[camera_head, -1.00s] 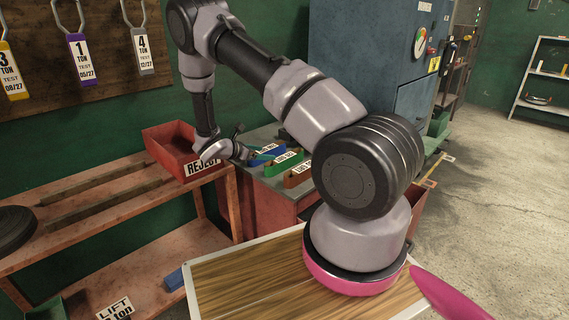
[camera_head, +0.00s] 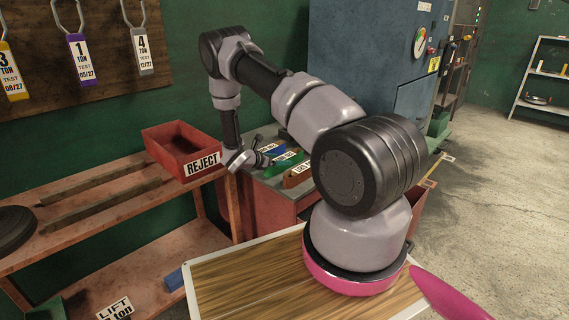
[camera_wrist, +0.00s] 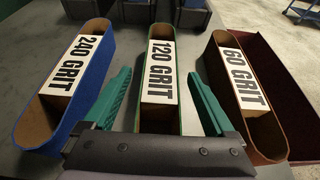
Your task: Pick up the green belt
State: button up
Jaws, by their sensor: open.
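The green belt (camera_wrist: 161,112) is a long loop with a white "120 GRIT" label, lying on the grey cabinet top in the wrist view. It also shows in the head view (camera_head: 285,167). My gripper (camera_wrist: 160,92) is open, with one green finger on each side of the green belt. The fingers appear apart from the belt, and the gripper's dark body hides the belt's near end. In the head view my gripper (camera_head: 262,153) is over the left edge of the cabinet top, close to the belts.
A blue belt (camera_wrist: 88,98) labelled "240 GRIT" lies left of the green one. A brown-orange belt (camera_wrist: 262,127) labelled "60 GRIT" lies to its right. Dark bins (camera_wrist: 190,14) stand beyond. A red REJECT bin (camera_head: 168,137) stands on the bench at left.

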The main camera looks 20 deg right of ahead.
aim_at(280, 159)
jog(key=shift+w+d+f, duration=0.15)
jog(key=shift+d, duration=0.15)
grip_shut()
jog(key=shift+r, duration=5.05)
